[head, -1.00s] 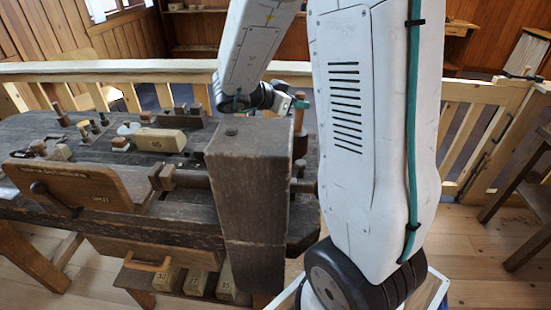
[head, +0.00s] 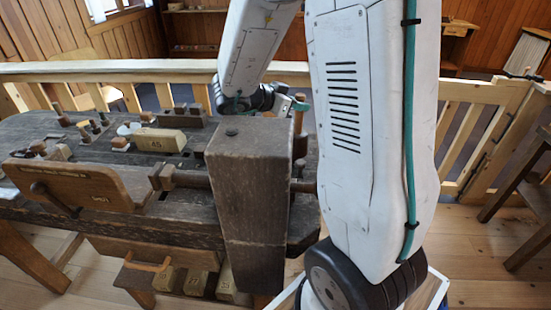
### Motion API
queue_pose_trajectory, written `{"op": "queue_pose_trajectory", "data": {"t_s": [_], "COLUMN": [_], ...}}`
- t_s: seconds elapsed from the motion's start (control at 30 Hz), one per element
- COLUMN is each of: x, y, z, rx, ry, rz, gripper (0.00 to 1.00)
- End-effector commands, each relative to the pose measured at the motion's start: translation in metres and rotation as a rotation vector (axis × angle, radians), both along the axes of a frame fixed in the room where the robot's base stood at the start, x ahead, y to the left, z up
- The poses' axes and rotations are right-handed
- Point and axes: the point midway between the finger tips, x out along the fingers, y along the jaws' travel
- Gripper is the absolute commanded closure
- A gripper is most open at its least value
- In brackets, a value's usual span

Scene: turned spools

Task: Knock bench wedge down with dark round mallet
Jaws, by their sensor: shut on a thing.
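The dark round mallet (head: 300,146) shows in part beyond the right edge of the big bench post, with its lighter wooden handle (head: 299,122) upright above the dark head. My gripper (head: 299,106) is at this handle, shut on it; its jaws are small in view and partly hidden by my own wrist. The mallet head appears close to the post, and I cannot tell whether they touch. I cannot pick out the bench wedge with certainty; the post or my arm may hide it.
The thick dark post (head: 250,190) stands at the bench's near right corner. The dark workbench (head: 110,215) carries a block marked 45 (head: 160,139), small tools and a wooden vise board (head: 75,185). A wooden railing (head: 130,70) runs behind. Numbered blocks (head: 195,284) sit below.

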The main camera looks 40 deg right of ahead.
Motion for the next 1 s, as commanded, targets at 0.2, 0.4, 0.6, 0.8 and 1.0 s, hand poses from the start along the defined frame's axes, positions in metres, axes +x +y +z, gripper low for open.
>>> {"op": "queue_pose_trajectory", "data": {"t_s": [0.2,0.4,0.6,0.8,1.0], "x": [0.000,0.000,0.000,0.000,0.000], "y": [0.000,0.000,0.000,0.000,0.000], "z": [-0.002,0.009,0.028,0.031,0.031], "rx": [0.001,0.000,0.001,0.001,0.000], "ry": [0.000,-0.003,-0.002,0.000,0.000], "rz": [0.000,0.000,0.000,0.000,0.000], "gripper": [1.00,1.00,1.00,1.00,1.00]}}
